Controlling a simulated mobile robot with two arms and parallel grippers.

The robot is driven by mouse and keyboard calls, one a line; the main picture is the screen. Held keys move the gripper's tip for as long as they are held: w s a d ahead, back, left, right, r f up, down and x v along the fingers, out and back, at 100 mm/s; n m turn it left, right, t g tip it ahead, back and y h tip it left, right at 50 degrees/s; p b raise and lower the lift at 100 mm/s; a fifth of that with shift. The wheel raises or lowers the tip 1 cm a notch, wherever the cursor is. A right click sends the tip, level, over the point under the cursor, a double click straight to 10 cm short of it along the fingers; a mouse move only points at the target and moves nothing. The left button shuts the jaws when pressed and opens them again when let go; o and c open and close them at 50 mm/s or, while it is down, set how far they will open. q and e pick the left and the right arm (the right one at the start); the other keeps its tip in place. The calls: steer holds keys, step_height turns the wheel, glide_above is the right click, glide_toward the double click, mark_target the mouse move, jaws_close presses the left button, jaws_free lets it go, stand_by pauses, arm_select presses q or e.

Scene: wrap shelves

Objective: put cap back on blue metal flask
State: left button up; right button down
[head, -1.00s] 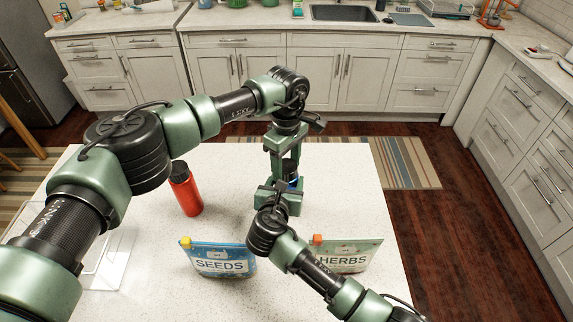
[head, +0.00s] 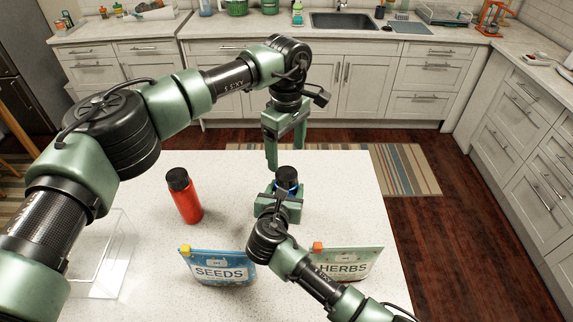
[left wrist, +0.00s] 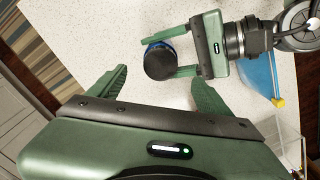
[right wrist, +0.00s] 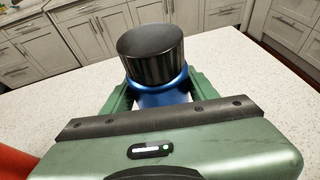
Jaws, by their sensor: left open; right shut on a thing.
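The blue metal flask (right wrist: 165,97) stands upright on the table, with its black cap (right wrist: 152,52) sitting on its top. In the head view the cap (head: 287,174) shows above my right gripper (head: 284,192), which is shut around the flask's body. The right gripper hides most of the flask in the head view. My left gripper (head: 285,150) is open and empty above the flask and cap. In the left wrist view the cap (left wrist: 160,62) lies beyond the open left fingers (left wrist: 157,90), with the blue rim around it.
A red bottle with a black cap (head: 184,198) stands to the left. A SEEDS pouch (head: 220,268) and a HERBS pouch (head: 345,265) stand near the front. A clear stand (head: 100,262) is at the left. The table (head: 345,205) is clear right of the flask.

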arm_select(q)
step_height(320, 180, up, 4)
steer(key=shift+r, duration=0.1)
arm_select(e)
steer(key=shift+c, duration=1.8)
jaws_free()
arm_select(q)
steer(key=shift+f+b, duration=0.75)
steer(key=shift+f, duration=0.1)
arm_select(e)
steer(key=v, duration=0.7)
steer(key=shift+s+r, duration=0.2)
steer(key=shift+s, duration=0.15)
steer(key=shift+a, duration=0.1)
